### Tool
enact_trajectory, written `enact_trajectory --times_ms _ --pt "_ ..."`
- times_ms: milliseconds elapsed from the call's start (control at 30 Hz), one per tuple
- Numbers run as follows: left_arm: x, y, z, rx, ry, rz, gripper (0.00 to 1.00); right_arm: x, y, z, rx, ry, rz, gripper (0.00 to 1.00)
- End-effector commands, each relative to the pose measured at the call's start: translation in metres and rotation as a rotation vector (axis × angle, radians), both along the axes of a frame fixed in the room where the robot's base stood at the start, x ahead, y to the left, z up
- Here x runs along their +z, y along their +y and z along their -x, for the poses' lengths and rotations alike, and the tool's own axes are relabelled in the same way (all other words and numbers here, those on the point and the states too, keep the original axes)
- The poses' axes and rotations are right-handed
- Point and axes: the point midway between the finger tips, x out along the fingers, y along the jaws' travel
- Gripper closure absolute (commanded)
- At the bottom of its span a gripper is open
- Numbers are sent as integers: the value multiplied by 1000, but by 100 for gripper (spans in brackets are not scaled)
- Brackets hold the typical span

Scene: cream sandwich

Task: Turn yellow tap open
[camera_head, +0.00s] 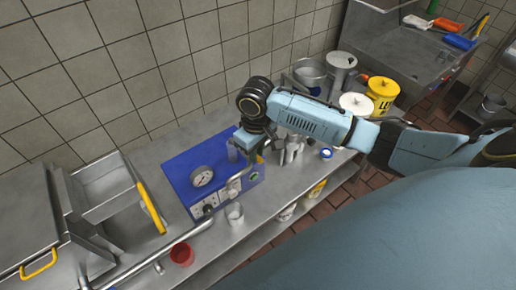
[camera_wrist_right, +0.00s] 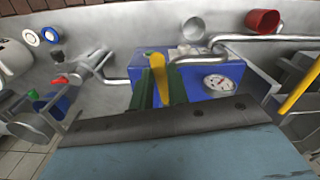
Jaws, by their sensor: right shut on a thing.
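The blue machine (camera_head: 178,178) with a round gauge (camera_head: 201,176) stands on the steel counter; in the head view my right gripper (camera_head: 243,155) is over its right end. In the right wrist view a yellow tap handle (camera_wrist_right: 158,70) stands up between the dark fingers of my right gripper (camera_wrist_right: 161,88), which is shut on it. The blue machine (camera_wrist_right: 205,77) lies just beyond the fingers there. The lower part of the tap is hidden by the fingers. My left gripper is not in view.
A metal pipe (camera_head: 165,248) runs along the counter's front, near a red cup (camera_head: 181,254) and a metal cup (camera_head: 234,213). A steel tray with a yellow handle (camera_head: 151,207) is left of the machine. Yellow bucket (camera_head: 382,92) and white containers stand behind my right arm.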

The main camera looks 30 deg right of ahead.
Motion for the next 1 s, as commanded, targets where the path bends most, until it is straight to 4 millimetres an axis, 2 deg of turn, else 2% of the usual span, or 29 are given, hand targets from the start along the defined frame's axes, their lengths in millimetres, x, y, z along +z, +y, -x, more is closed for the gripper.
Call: enact_trajectory --times_ms 667,700,833,1000 --pt "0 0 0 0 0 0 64 1 3 0 -61 -2 0 100" --pt "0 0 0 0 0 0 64 1 3 0 -61 -3 -1 80" --pt "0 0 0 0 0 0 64 1 3 0 -61 -2 0 63" --pt "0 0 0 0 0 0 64 1 3 0 -60 -1 0 62"
